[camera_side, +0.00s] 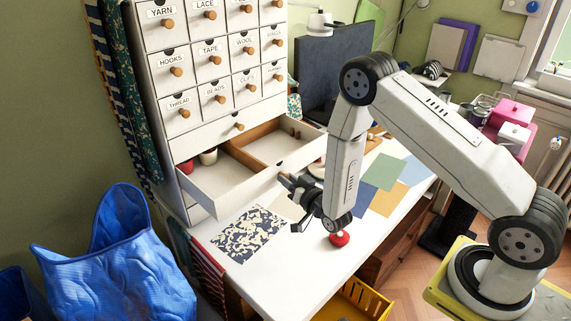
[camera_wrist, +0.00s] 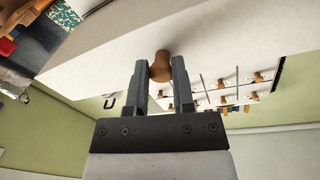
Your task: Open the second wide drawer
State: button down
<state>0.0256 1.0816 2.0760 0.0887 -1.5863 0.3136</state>
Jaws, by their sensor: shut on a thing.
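A white cabinet (camera_side: 152,60) stands on the white table. The second wide drawer (camera_side: 217,199), below the upper wide drawer (camera_side: 215,132), is pulled well out and its inside shows. A wooden divider (camera_side: 243,162) and a red item (camera_side: 186,167) and a pale item (camera_side: 208,157) are in it. My gripper (camera_side: 286,179) is at the front of this drawer. In the wrist view my gripper (camera_wrist: 159,78) is shut on a wooden knob (camera_wrist: 161,64), with a finger on each side. In the side view the knob is hidden by the fingers.
Small labelled drawers with wooden knobs (camera_side: 168,23) fill the cabinet above, all closed. A patterned sheet (camera_side: 247,235) lies on the table below the open drawer. A red round thing (camera_side: 339,238) lies near my wrist. A blue bag (camera_side: 115,255) stands at left.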

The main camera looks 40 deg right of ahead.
jog(key=shift+a, duration=0.1)
jog(key=shift+c, duration=2.4)
grip_release()
jog(key=s, duration=0.7)
jog(key=shift+s+a, duration=0.35)
jog(key=shift+a, duration=0.05)
jog(key=shift+w, duration=0.1)
jog(key=s+a+r+n+g+y, duration=0.1)
jog(key=s+r+n+g, duration=0.1)
jog(key=s+r+g, duration=0.2)
jog(key=s+r+n+g+y, duration=0.1)
jog(key=s+r+n+g, duration=0.1)
jog(key=s+r+g, duration=0.3)
jog(key=s+g, duration=0.4)
jog(key=g, duration=0.2)
jog(key=shift+s+a+r+n, duration=0.15)
jog(key=shift+s+a+n, duration=0.15)
jog(key=shift+a+n, duration=0.1)
